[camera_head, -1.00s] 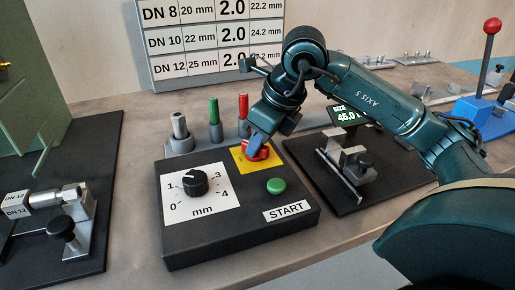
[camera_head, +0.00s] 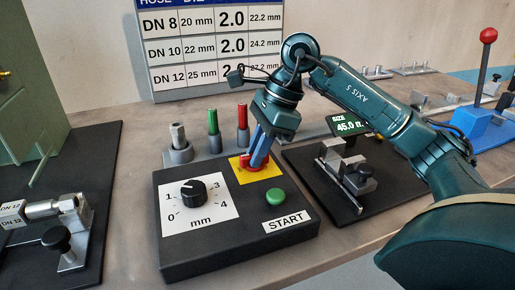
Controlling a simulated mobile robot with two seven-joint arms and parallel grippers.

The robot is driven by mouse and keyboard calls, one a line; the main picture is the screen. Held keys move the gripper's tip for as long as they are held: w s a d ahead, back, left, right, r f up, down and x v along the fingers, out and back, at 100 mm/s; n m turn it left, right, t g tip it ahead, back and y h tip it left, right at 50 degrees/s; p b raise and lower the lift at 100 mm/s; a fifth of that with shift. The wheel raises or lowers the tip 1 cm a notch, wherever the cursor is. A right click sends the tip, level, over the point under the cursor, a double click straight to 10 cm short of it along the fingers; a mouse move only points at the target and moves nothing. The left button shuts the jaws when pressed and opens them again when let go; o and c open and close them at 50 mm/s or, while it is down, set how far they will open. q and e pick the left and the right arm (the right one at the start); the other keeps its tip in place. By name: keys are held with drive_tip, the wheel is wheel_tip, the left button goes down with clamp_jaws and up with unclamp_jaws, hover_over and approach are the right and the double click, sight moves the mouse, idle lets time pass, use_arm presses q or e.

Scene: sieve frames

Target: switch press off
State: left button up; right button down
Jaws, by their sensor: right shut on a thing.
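The press control box (camera_head: 230,247) is a black box on the table. It has a black dial (camera_head: 193,190) on a white mm scale, a green START button (camera_head: 275,197) and a red switch knob (camera_head: 251,168) on a yellow plate (camera_head: 267,174). My right gripper (camera_head: 257,163) comes down from above with blue fingers and is shut on the red switch knob. The fingers hide part of the knob. My left gripper is not in view.
Behind the box stand grey, green and red pins (camera_head: 213,124). To the right is a black base with a metal clamp (camera_head: 345,170) and a display reading 45.0 (camera_head: 350,127). A hose fitting jig (camera_head: 62,238) is at left.

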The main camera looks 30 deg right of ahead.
drive_tip(key=shift+n, duration=0.3)
idle(0.4)
drive_tip(key=c, duration=1.4)
unclamp_jaws()
drive_tip(key=p+v, duration=0.2)
drive_tip(key=v, duration=1.1)
drive_tip(key=shift+w, duration=0.15)
drive_tip(key=shift+r, duration=0.2)
